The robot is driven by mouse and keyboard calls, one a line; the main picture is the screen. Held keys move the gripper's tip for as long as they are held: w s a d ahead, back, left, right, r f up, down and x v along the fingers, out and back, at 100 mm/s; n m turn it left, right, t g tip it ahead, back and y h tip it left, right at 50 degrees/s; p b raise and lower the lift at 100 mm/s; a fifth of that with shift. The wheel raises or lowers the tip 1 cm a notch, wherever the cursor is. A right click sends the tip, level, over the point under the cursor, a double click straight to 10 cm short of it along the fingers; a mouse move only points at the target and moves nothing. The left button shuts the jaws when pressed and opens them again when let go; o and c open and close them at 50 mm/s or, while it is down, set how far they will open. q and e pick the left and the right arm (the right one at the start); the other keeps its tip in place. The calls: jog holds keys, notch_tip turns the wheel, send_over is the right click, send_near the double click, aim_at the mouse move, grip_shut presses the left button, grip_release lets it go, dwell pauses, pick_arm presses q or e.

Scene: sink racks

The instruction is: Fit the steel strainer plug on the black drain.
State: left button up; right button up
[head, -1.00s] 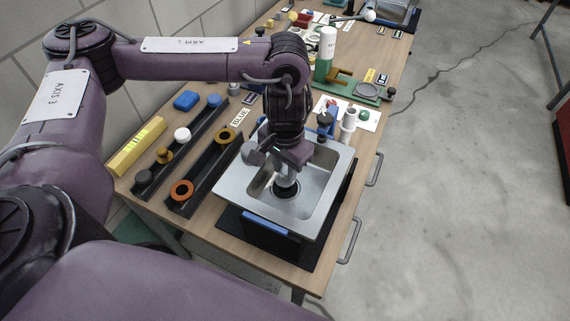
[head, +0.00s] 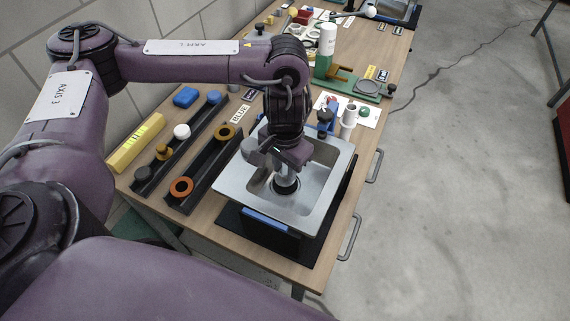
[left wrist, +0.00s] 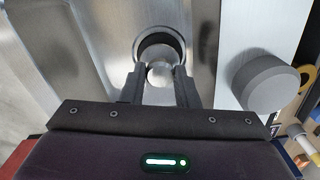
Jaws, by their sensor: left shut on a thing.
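The sink (head: 318,205) is a steel basin on a black stand. The black drain (head: 286,189) is a dark round opening in its floor, and its dark ring shows in the left wrist view (left wrist: 181,43). My left gripper (head: 286,171) points down into the basin above the drain. In the left wrist view its fingers (left wrist: 160,88) are shut on the steel strainer plug (left wrist: 160,72). The plug overlaps the near part of the drain opening there. The fingers hide part of the plug, and I cannot tell whether it touches the drain. My right gripper is not in view.
A grey round knob (left wrist: 265,82) stands on the sink rim beside the left gripper. Black racks (head: 212,165) with round caps and rings stand left of the sink. A yellow block (head: 136,143) lies at the table's left edge. Bottles and a green tray (head: 358,86) are behind.

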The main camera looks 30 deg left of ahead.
pick_arm(q)
jog(key=shift+f, duration=0.85)
jog(key=o, duration=1.1)
jog(key=shift+r, duration=0.1)
notch_tip(320, 180, up, 8)
jog(key=shift+f+p, duration=0.2)
jog(key=shift+p, duration=0.55)
